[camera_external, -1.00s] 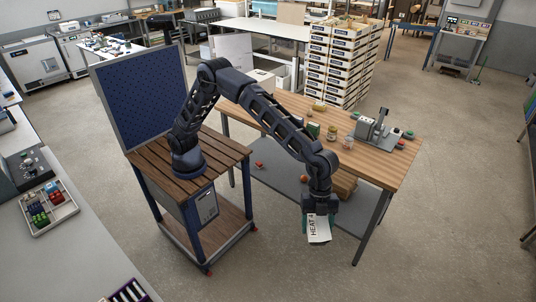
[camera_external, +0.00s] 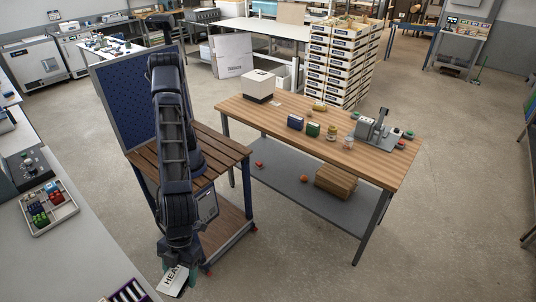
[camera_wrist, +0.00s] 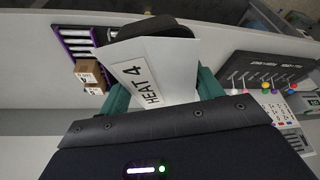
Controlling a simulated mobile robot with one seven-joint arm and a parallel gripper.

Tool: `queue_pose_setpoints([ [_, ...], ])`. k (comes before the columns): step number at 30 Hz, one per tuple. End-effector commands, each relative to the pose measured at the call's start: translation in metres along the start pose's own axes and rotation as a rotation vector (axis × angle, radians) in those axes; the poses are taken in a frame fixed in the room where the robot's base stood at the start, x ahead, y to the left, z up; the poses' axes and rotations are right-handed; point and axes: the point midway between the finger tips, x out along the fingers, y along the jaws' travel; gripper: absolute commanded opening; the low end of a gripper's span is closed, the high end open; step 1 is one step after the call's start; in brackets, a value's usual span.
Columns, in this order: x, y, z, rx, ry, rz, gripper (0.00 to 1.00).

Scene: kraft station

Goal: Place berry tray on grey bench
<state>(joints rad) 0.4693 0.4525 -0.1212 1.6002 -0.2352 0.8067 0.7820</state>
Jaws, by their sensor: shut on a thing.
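My gripper (camera_external: 176,270) is shut on a white, flat-faced item (camera_wrist: 160,72) printed "HEAT 4", which also shows at the bottom of the external view (camera_external: 172,281). Its teal fingers stand on both sides of the item in the wrist view, and a dark rounded part shows at its far end. A berry-purple tray (camera_external: 118,299) with white strips lies on the grey bench (camera_external: 75,262) at lower left, cut off by the frame. The held item is right of the tray in the external view. The wrist view shows the tray (camera_wrist: 64,40) beyond the fingers, at upper left.
A small brown labelled box (camera_wrist: 90,73) is at the tray's near side. A compartment tray (camera_external: 66,211) with coloured pieces sits further along the bench. A dark panel (camera_wrist: 270,68) with coloured knobs is at right in the wrist view. The wooden table (camera_external: 270,112) stands apart.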

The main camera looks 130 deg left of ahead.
Motion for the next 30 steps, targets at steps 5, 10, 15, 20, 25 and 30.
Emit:
queue_pose_setpoints([
  [5, 0.012, 0.076, -0.028, 0.063, 0.003, 0.023, 0.39],
  [10, 0.022, 0.148, -0.045, 0.119, 0.005, 0.045, 0.39],
  [15, 0.029, 0.222, -0.055, 0.177, 0.009, 0.067, 0.39],
  [20, 0.032, 0.292, -0.059, 0.232, 0.013, 0.088, 0.39],
  [25, 0.034, 0.358, -0.055, 0.284, 0.017, 0.109, 0.39],
  [30, 0.035, 0.4, -0.05, 0.319, 0.019, 0.123, 0.39],
])
